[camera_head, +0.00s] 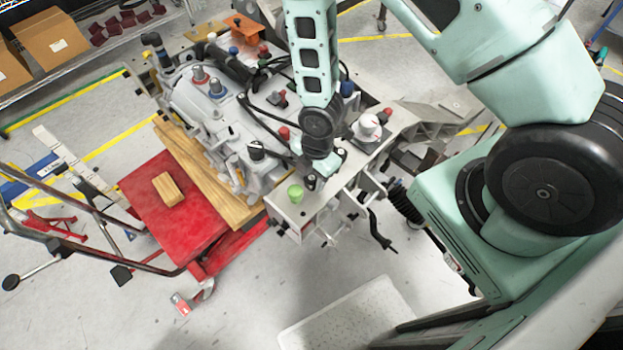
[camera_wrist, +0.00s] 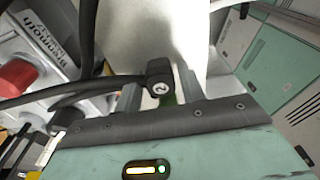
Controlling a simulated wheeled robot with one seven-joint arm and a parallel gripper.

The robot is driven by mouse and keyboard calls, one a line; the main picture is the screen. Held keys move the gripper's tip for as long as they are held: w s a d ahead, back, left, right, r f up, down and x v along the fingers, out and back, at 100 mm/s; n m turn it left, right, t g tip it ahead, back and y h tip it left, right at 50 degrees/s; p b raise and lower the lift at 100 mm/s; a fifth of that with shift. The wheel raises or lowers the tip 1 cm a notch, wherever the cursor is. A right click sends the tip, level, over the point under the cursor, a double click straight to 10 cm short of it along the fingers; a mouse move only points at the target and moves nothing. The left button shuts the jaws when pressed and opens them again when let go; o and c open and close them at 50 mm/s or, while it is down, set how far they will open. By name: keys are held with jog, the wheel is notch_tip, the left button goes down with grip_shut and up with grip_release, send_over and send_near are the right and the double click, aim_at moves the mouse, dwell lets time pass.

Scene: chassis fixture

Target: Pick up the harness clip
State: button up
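The black part that looks like the harness clip (camera_wrist: 160,78) hangs at the end of a black cable in the wrist view. It has a round pale mark on its face. My gripper (camera_wrist: 160,92) has its two grey fingers apart, one on each side of the clip, and no firm contact shows. In the head view my gripper (camera_head: 312,180) points down over the near end of the grey chassis fixture (camera_head: 318,212). The clip cannot be made out there, as my arm and wrist cover that spot.
Near my gripper are a green cap (camera_head: 295,193), a white-and-red knob (camera_head: 367,127) and loose black cables (camera_head: 263,112). A red cart (camera_head: 170,215) with a wooden block (camera_head: 169,188) stands to the left. A pale bin (camera_head: 350,318) is in front. Open floor lies between.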

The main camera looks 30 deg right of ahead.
aim_at(312, 177)
grip_shut()
jog(key=shift+r, duration=0.1)
notch_tip(312, 177, up, 10)
jog(key=shift+f+b, duration=0.1)
jog(key=shift+b, duration=0.85)
jog(key=shift+w, duration=0.1)
